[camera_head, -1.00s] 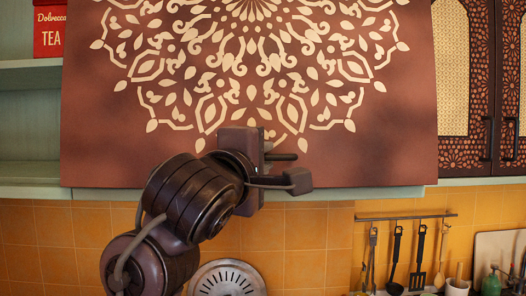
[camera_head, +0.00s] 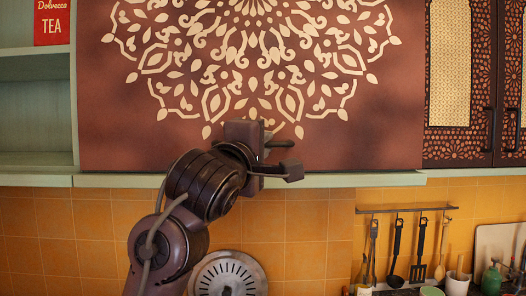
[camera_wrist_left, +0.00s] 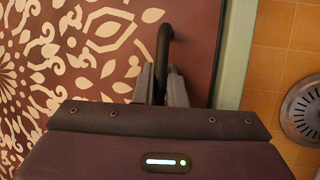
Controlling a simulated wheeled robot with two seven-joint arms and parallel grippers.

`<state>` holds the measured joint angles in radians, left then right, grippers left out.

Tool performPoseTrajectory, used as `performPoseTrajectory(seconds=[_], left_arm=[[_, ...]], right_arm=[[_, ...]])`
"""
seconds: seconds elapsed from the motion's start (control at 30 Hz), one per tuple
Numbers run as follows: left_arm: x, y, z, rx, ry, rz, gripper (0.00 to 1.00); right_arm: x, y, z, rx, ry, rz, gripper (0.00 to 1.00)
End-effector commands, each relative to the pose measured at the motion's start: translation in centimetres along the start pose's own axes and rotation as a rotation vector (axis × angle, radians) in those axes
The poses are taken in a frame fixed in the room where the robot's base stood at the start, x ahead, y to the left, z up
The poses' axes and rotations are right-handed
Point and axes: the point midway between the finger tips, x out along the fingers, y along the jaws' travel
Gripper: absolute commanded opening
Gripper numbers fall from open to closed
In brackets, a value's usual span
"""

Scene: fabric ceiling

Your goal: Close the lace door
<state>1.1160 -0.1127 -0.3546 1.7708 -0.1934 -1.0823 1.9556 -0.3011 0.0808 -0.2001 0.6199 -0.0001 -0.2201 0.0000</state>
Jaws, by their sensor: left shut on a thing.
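The lace door (camera_head: 130,130) is a wide brown panel with a cream lace-like medallion, at the top middle of the head view. It hangs over the cabinet front, its lower edge just above the pale green cabinet edge. Its lace pattern also shows at the left of the left wrist view (camera_wrist_left: 60,60). My left gripper (camera_head: 278,160) is at the door's lower middle. In the left wrist view its fingers (camera_wrist_left: 160,88) are shut on the dark door handle (camera_wrist_left: 164,45). In the head view the gripper hides most of the handle. My right gripper is not in view.
An open green shelf (camera_head: 35,110) with a red tea tin (camera_head: 52,22) is at the left. A dark lattice cabinet door (camera_head: 470,157) is at the right. Utensils hang from a rail (camera_head: 405,209) below. A round slotted metal disc (camera_head: 228,277) stands against the orange tiles.

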Motion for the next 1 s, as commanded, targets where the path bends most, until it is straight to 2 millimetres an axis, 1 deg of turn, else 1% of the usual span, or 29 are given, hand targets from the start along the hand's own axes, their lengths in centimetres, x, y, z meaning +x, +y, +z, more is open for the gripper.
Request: performPoseTrajectory(seconds=[0.03,0.1,0.33,0.37,0.4,0.77,0.87,1.0], left_arm=[[0.5,-0.4,-0.3,0.002,0.004,0.002,0.00],[0.7,-0.4,-0.5,0.003,0.005,0.008,0.00],[0.7,-0.2,-0.6,0.001,0.007,0.009,0.00],[0.7,-0.2,-0.6,0.001,0.007,0.009,0.13],[0.7,-0.2,-0.6,0.001,0.007,0.009,0.18],[0.7,-0.5,-0.6,0.001,0.007,0.004,0.19],[-0.1,-0.6,-0.5,0.000,0.006,0.005,0.19],[-2.4,-0.7,-0.4,-0.002,0.004,0.010,0.19]], right_arm=[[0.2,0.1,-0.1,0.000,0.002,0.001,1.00],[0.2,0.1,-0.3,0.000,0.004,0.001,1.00],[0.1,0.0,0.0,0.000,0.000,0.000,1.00],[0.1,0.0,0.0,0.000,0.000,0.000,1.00],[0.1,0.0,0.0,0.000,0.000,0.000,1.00],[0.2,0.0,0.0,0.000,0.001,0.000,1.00],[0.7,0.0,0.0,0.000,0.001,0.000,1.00],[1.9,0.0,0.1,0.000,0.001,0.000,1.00]])
